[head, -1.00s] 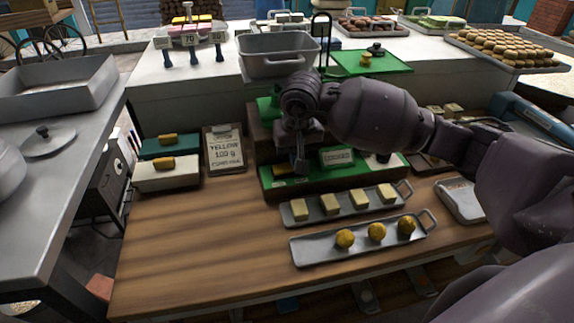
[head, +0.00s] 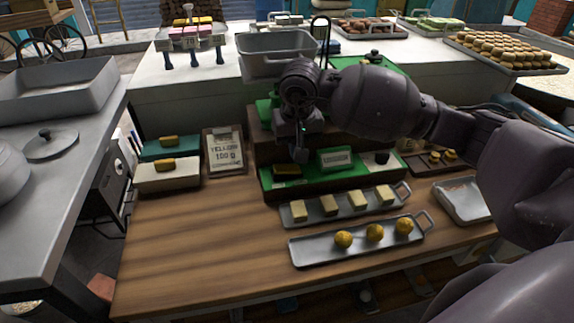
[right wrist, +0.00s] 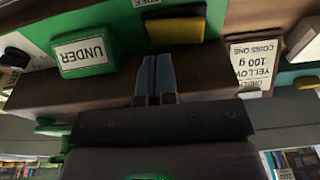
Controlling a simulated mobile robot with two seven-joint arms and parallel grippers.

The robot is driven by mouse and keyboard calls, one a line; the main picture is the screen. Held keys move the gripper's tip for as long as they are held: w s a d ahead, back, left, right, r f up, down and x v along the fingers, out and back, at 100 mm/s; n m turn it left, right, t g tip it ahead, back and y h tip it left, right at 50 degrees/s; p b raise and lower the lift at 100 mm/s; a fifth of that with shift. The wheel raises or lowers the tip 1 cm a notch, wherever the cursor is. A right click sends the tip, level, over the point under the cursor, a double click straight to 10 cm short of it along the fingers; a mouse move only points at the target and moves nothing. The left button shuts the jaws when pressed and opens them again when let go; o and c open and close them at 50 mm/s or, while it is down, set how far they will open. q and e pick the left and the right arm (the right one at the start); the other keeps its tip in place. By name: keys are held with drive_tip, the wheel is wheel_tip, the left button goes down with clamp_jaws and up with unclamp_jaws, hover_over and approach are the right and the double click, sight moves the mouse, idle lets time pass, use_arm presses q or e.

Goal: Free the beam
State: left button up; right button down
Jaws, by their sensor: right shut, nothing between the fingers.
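A grey metal pan (head: 277,62) stands above a dark stepped stand (head: 262,141) with green parts, largely behind my right arm. I cannot make out a beam there. On the green ledge (head: 270,189) are a dark block (head: 287,171), a green block (head: 335,158) and a dark round piece. In the right wrist view the green block (right wrist: 84,53) reads UNDER, upside down, and the dark block (right wrist: 176,26) shows yellow on it. My right gripper (head: 300,154) is shut and empty, just above and behind the dark block; its fingers (right wrist: 154,75) lie together. My left gripper is out of view.
In front are a tray (head: 291,216) with several pale blocks and a tray (head: 306,254) with three yellow balls. A sign (head: 225,153) and two boxes (head: 168,174) stand left. The wooden counter (head: 190,245) is clear at front left.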

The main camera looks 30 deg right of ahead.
sight(295, 169)
drive_tip(key=shift+r+p, duration=0.45)
drive_tip(key=shift+r, duration=1.3)
